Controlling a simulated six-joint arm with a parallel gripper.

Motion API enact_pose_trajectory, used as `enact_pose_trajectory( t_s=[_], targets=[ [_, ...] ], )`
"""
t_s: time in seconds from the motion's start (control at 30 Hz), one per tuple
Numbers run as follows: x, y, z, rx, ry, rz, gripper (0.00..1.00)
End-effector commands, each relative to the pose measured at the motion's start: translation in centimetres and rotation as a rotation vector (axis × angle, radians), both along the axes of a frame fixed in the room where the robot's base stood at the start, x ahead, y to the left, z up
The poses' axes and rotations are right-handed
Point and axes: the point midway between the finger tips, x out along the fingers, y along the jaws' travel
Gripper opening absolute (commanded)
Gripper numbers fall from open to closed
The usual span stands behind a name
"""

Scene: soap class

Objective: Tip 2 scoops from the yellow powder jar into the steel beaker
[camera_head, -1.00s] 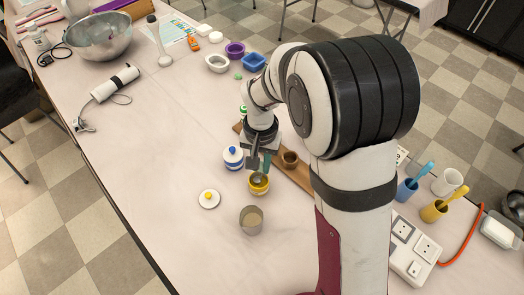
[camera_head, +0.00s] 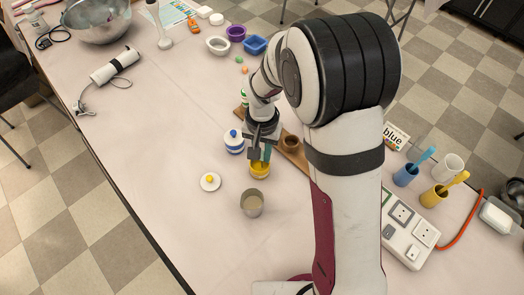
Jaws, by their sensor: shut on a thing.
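The yellow powder jar (camera_head: 260,173) stands open on the table, with yellow showing at its mouth. The steel beaker (camera_head: 252,204) stands upright and open in front of the jar. Its inside looks pale, and I see no yellow in it. A white lid with a yellow knob (camera_head: 210,182) lies flat to the left of the jar.
A lidded blue-and-white jar (camera_head: 233,143) stands close left of my gripper. A brown pot (camera_head: 291,142) is at the right, by a wooden board (camera_head: 298,158).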

Motion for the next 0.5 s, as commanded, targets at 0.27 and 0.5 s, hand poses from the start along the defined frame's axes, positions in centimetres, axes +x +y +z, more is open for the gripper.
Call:
enact_pose_trajectory(
  t_s=[0.27, 0.5],
  targets=[
    [0.0, 0.0, 0.3, 0.001, -0.001, 0.0, 0.0],
    [0.1, 0.0, 3.2, 0.0, -0.003, 0.0, 0.0]
  ],
)
